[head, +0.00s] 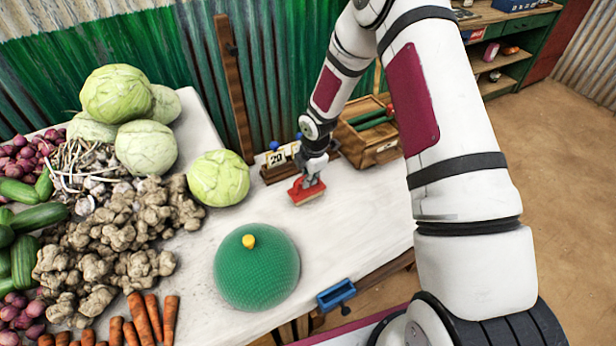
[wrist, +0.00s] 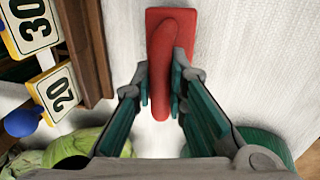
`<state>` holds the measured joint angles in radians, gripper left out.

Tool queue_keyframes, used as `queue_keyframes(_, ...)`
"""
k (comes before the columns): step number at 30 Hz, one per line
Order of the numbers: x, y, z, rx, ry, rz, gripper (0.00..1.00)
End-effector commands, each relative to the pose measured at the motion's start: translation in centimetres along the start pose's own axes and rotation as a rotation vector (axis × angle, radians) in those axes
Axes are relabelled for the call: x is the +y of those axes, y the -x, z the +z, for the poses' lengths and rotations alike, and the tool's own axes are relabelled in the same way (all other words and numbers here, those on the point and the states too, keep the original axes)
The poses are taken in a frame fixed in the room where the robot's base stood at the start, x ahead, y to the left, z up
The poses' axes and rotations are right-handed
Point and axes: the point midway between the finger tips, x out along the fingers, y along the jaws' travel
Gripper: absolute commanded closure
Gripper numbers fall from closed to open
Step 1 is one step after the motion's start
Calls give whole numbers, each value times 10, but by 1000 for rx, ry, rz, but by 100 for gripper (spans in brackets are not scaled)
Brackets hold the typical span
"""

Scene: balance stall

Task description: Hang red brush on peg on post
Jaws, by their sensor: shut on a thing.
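The red brush (head: 308,193) has a red back and handle and a pale underside. It is on or just above the white table, and I cannot tell if it touches. My gripper (head: 312,178) points down and is shut on the brush. In the wrist view, the fingers of my gripper (wrist: 161,88) sit on both sides of the raised handle of the red brush (wrist: 160,18). The wooden post (head: 233,90) stands upright at the back of the table, left of my gripper. A small dark peg (head: 231,49) seems to stick out near its top.
A number rack (head: 277,160) and a wooden crate (head: 372,150) stand close behind my gripper. Vegetables crowd the table's left.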

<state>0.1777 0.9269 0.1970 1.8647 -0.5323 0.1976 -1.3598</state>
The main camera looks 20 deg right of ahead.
Motion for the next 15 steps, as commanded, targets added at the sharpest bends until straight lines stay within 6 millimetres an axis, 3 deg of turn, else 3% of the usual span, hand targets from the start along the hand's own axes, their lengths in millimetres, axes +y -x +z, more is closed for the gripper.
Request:
queue_keyframes(14,-1,-7,0,1,0,1,100)
queue_keyframes(15,-1,-6,0,1,-1,1,80)
